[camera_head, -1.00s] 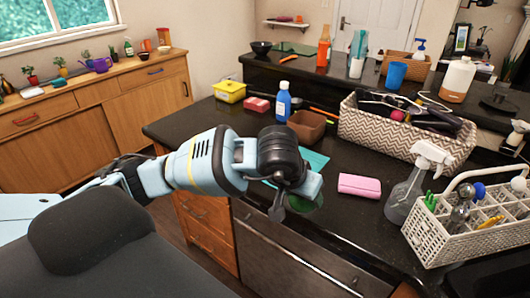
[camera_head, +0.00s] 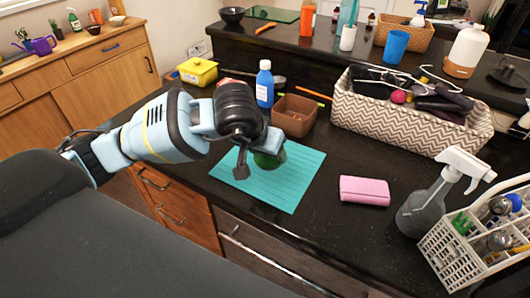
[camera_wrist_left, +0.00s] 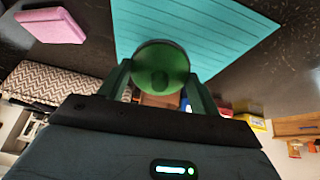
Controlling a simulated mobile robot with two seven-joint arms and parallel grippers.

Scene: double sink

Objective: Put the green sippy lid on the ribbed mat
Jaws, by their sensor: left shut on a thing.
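The green sippy lid (camera_head: 271,160) is held by my left gripper (camera_head: 258,158) over the teal ribbed mat (camera_head: 285,191) in the head view. The left wrist view shows the round green lid (camera_wrist_left: 160,66) between the two fingers of my left gripper (camera_wrist_left: 158,85), with the ribbed mat (camera_wrist_left: 215,35) behind it. The gripper is shut on the lid. The gap between lid and mat is hard to judge. My arm and gripper hide part of the mat's far left side. My right gripper is not in view.
A brown square bowl (camera_head: 294,115) stands just behind the mat, with a blue bottle (camera_head: 264,84) to its left. A spray bottle (camera_head: 428,205) and a white caddy (camera_head: 470,245) stand farther right. Dark counter around the sponge is clear.

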